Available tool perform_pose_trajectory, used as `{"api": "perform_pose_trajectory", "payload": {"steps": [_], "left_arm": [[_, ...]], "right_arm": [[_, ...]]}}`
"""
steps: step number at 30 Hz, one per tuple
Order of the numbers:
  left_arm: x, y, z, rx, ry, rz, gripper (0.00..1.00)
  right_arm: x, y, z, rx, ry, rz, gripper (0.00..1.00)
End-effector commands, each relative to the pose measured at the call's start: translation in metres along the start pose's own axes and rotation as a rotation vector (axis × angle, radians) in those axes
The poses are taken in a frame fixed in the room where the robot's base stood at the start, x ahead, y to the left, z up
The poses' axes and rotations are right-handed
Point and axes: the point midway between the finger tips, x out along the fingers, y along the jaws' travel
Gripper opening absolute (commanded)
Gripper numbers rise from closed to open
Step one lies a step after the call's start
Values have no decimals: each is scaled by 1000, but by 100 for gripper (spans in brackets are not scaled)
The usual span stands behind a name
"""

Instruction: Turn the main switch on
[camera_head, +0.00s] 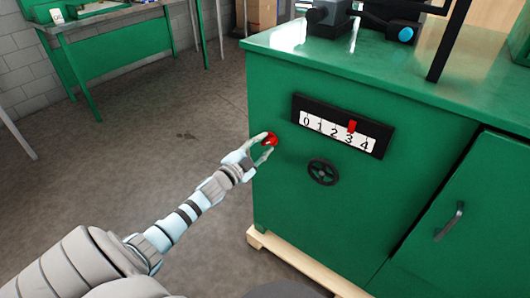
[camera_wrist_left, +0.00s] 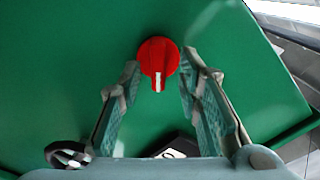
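The main switch is a red round knob (camera_head: 270,139) on the side of the green machine cabinet (camera_head: 275,200). In the left wrist view the red knob (camera_wrist_left: 158,58) shows a white mark on its grip bar, pointing toward the bottom of the picture. My left gripper (camera_head: 264,145) is at the knob. In the wrist view its two fingers (camera_wrist_left: 160,75) stand open on either side of the knob; a gap shows at the left finger, and whether the right finger touches cannot be told. My right gripper is not in view.
A black-framed scale (camera_head: 343,126) numbered 0 to 4 with a red pointer (camera_head: 351,126) and a black handwheel (camera_head: 323,172) are right of the knob. A door handle (camera_head: 449,221) is further right. A green bench (camera_head: 120,15) stands behind left; floor between is clear.

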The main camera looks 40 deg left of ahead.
Motion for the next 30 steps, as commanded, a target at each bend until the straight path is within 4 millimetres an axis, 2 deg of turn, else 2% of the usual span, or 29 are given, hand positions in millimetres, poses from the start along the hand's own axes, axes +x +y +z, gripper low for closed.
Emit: {"api": "perform_pose_trajectory", "payload": {"steps": [1,6,14,20,30], "left_arm": [[4,-3,-3,0,-1,0,32],[12,0,-3,-3,-1,8,32],[12,1,-2,-2,-1,11,32],[12,1,-2,-2,-1,11,1],[12,2,-2,12,-1,11,0]], "right_arm": [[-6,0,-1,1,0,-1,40],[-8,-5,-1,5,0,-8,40],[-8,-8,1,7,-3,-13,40],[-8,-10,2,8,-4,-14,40],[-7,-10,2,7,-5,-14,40]]}}
